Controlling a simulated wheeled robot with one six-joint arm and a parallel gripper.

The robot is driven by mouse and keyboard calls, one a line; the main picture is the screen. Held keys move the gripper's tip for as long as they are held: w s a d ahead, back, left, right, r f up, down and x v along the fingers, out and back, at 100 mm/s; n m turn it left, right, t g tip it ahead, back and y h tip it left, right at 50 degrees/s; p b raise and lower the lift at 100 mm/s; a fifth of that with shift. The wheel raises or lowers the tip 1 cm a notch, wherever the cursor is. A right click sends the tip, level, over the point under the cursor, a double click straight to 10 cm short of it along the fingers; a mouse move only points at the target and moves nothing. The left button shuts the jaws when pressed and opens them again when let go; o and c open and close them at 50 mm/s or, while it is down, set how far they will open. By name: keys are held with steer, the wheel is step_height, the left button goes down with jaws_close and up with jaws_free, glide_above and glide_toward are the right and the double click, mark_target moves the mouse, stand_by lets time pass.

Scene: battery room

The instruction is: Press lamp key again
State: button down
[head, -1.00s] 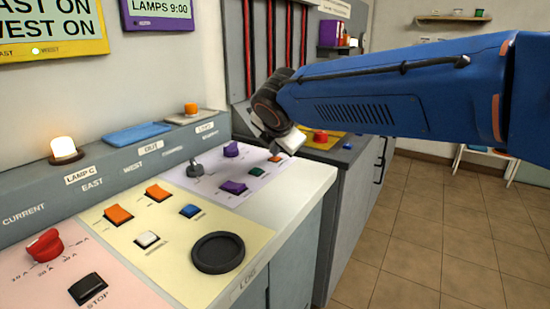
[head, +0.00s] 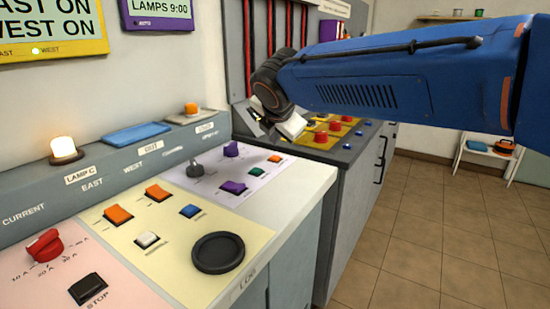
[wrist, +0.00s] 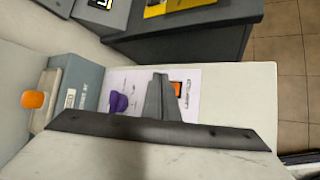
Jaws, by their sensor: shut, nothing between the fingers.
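My gripper (head: 270,127) is up above the far end of the panel, shut and empty, apart from the key. Its fingers show in the wrist view (wrist: 159,92) in front of the panel and hide part of it. Which key is the lamp key I cannot read.
The LAMP C lamp (head: 63,147) glows; an orange lamp (head: 191,108) stands farther along the ledge. Purple knobs (head: 233,187) and a grey lever (head: 195,169) rise from the panel. A grey cabinet (head: 345,150) with red buttons stands beyond.

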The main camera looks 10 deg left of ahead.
mark_target(275, 159)
steer(key=shift+r, duration=1.55)
steer(key=s+d+f+m+g+h, duration=0.1)
steer(key=s+d+f+m, duration=0.25)
steer(key=d, duration=0.65)
steer(key=s+d+f+m, duration=0.2)
steer(key=d+m, duration=0.3)
steer(key=d, duration=0.5)
steer(key=s+d+f+m+g+h, duration=0.1)
steer(key=s+d+f+m, duration=0.1)
steer(key=d+m, duration=0.5)
steer(key=s+d+f+m+g, duration=0.1)
steer(key=s+d+f+m, duration=0.6)
steer(key=s, duration=0.4)
steer(key=s+d+f+m+g, duration=0.1)
steer(key=s+d+f+m, duration=0.6)
steer(key=s+d+f, duration=0.3)
steer(key=shift+s+d+m+h, duration=0.3)
steer(key=shift+s+d+m, duration=0.05)
steer(key=shift+s+d, duration=0.35)
